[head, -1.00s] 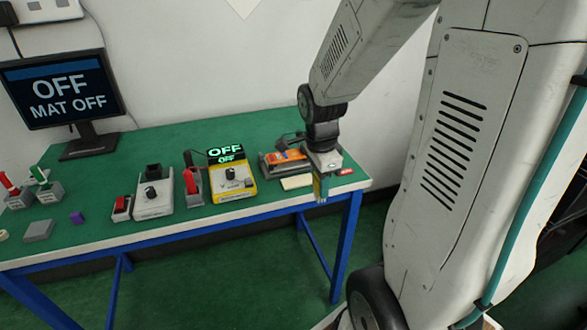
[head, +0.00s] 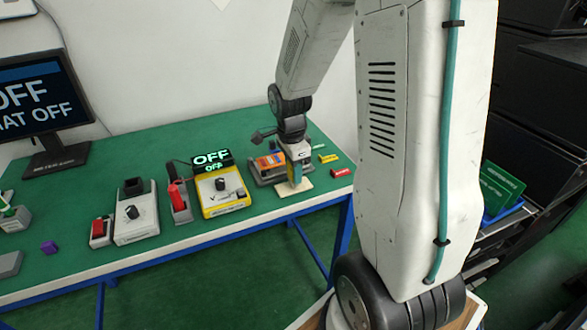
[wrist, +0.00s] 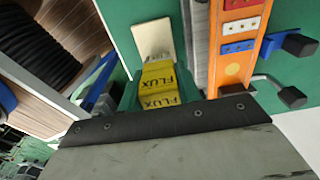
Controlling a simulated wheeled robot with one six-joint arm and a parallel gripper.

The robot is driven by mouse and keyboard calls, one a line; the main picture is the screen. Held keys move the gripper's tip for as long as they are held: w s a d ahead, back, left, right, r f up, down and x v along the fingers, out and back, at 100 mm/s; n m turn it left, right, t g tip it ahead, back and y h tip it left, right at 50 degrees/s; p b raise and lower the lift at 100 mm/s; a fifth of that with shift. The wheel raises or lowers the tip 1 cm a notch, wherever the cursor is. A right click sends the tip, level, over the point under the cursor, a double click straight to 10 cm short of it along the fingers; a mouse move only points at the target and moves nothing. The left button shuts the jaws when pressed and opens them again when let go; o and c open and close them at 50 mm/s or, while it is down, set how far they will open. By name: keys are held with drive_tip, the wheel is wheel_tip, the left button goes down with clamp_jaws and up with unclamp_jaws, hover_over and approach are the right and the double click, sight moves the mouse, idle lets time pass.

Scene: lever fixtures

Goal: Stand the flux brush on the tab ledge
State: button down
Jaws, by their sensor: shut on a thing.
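My gripper (head: 295,180) is shut on the flux brush, and in the head view its tip is over the cream plate. In the wrist view the flux brush (wrist: 160,84) is a yellow block with FLUX printed twice, between my teal fingers. The cream plate (head: 309,186) lies flat at the table's front edge, and it also shows beyond the brush in the wrist view (wrist: 151,36). It may be the tab ledge. I cannot tell whether the brush touches it.
An orange-faced lever fixture (head: 266,162) stands right behind the plate. A red block (head: 341,173) and a yellow piece (head: 328,158) lie to the right. A yellow switch box (head: 222,195) stands to the left, its display reading OFF. The table's front edge is close.

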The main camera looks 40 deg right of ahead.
drive_tip(key=shift+f, duration=0.25)
drive_tip(key=c, duration=1)
unclamp_jaws()
drive_tip(key=shift+o, duration=0.2)
drive_tip(key=r, duration=1.1)
drive_tip(key=shift+a+r, duration=0.25)
drive_tip(key=shift+r, duration=0.1)
drive_tip(key=shift+a+r, duration=0.15)
drive_tip(key=shift+r, duration=0.15)
drive_tip(key=s+a+r+n, duration=0.3)
drive_tip(key=s+a+n, duration=0.4)
drive_tip(key=s+n, duration=0.2)
drive_tip(key=s+a+r+n+t, duration=0.1)
drive_tip(key=s+a+r+n, duration=0.3)
drive_tip(key=s+a+n, duration=0.3)
drive_tip(key=s+n, duration=0.3)
drive_tip(key=n, duration=0.2)
drive_tip(key=shift+s+r+y, duration=0.15)
drive_tip(key=shift+s+y, duration=0.15)
